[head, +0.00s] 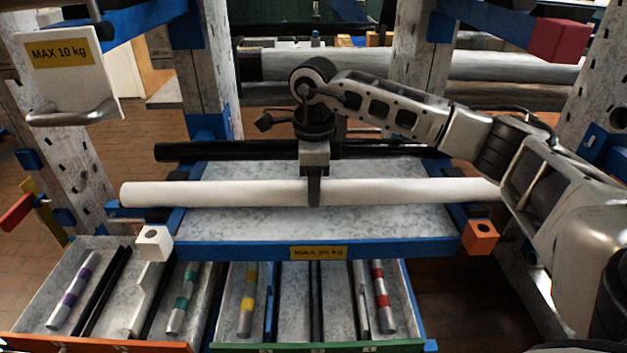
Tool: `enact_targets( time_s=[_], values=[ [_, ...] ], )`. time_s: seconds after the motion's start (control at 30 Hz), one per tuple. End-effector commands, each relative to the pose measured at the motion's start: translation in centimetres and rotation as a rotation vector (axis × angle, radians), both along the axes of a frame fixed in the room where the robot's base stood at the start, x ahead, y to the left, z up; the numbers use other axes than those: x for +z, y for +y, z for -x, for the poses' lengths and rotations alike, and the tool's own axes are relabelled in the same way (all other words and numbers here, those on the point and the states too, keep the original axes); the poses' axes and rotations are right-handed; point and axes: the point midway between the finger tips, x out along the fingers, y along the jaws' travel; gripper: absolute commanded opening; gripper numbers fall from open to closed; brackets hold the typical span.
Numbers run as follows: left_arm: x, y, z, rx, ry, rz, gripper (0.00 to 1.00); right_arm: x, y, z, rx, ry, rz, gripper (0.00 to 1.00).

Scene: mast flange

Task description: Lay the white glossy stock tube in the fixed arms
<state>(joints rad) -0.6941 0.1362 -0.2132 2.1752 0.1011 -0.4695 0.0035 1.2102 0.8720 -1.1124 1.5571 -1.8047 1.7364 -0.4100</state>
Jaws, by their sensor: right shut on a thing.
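The white glossy stock tube (240,193) lies level across the picture above a grey shelf board. My right gripper (314,188) comes down from above and is shut on the tube near its middle. The tube's left end sticks out past the board; its right end meets the outline of my right arm. Blue arms run along both sides of the board, one with a white end block (153,243), one with an orange end block (480,237). I cannot tell whether the tube touches them. My left gripper is out of view.
A black tube (220,151) lies behind the white one. Below are drawers (400,290) with several banded rods. A "MAX 10 kg" plate (75,80) hangs upper left; a blue arm with a red end block (560,40) is upper right. Perforated posts (210,70) stand around.

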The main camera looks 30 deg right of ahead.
Motion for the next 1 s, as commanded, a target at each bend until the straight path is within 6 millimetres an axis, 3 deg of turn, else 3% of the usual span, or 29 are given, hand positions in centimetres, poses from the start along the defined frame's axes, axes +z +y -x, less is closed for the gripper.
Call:
enact_targets(
  time_s=[0.33,0.37,0.43,0.77,1.0],
  values=[
    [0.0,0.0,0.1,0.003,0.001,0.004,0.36,0.0,0.0,-0.1,0.0,-0.003,-0.001,0.0],
    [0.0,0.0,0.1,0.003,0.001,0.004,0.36,0.0,0.0,-0.1,0.0,-0.003,-0.001,0.51],
    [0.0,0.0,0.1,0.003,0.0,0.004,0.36,0.0,0.0,-0.1,0.0,-0.003,-0.001,0.68],
    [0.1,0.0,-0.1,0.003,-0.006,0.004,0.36,0.1,0.0,0.0,0.0,0.0,0.0,0.68],
    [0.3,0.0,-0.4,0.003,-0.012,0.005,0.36,3.9,0.0,-0.1,0.0,-0.006,-0.001,0.68]
  ],
)
